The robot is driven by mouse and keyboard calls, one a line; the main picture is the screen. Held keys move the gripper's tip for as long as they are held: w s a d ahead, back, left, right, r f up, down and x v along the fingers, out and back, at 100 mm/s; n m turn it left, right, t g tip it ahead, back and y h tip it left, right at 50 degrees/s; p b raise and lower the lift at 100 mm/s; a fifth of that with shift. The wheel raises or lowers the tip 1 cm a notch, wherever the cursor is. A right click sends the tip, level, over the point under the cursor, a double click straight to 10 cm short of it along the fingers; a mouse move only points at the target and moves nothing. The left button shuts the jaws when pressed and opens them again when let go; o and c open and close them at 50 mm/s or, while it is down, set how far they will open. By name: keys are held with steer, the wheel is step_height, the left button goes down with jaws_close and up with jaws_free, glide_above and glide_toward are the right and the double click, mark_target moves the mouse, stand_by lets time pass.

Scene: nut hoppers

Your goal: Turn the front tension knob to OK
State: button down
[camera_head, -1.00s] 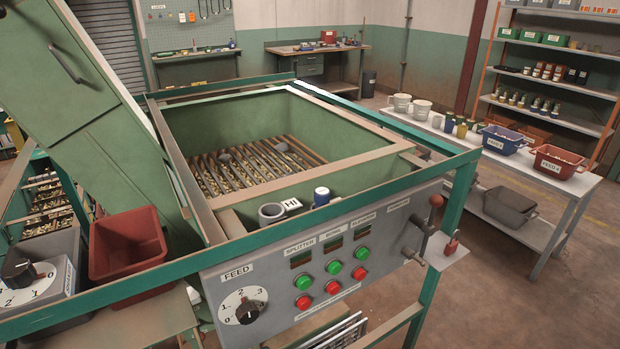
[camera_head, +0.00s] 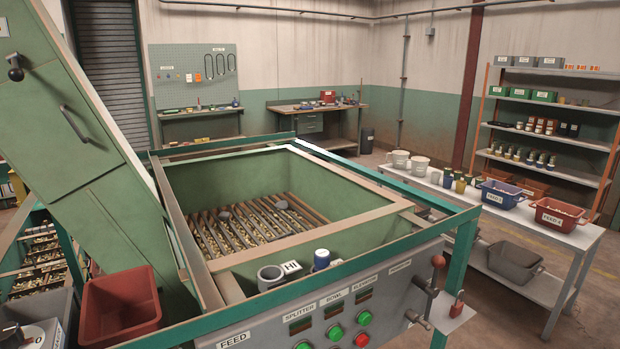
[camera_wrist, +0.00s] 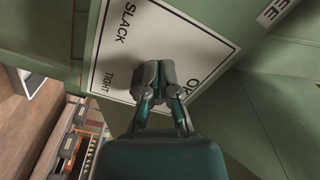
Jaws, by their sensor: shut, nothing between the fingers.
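In the wrist view a white label plate (camera_wrist: 180,35) with a black border sits on a green panel. It reads SLACK, TIGHT and OK, turned sideways in the picture. My gripper (camera_wrist: 157,72) is shut in front of the middle of this plate, its dark fingertips together. The tension knob is not clearly seen; the fingers cover the plate's middle, and I cannot tell whether they touch it or where it points. In the head view neither my gripper nor this plate shows.
The green hopper (camera_head: 345,222) with its slatted bed stands in front, with a control panel (camera_head: 382,302) below its near rim. A red bin (camera_head: 121,308) stands at lower left under the green chute (camera_head: 85,145). A side table (camera_head: 560,238) with bins is at right. Floor shows beyond.

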steer(key=shift+w+d+f, duration=0.1)
steer(key=shift+d+f, duration=0.1)
steer(key=shift+f, duration=0.15)
stand_by(0.3)
steer(key=shift+w+d+f, duration=0.15)
steer(key=shift+d+f, duration=0.1)
steer(key=shift+f, duration=0.3)
steer(key=shift+w+d+f, duration=0.15)
steer(key=shift+f, duration=0.05)
stand_by(0.4)
steer(key=v, duration=0.6)
steer(key=shift+f, duration=0.3)
stand_by(0.3)
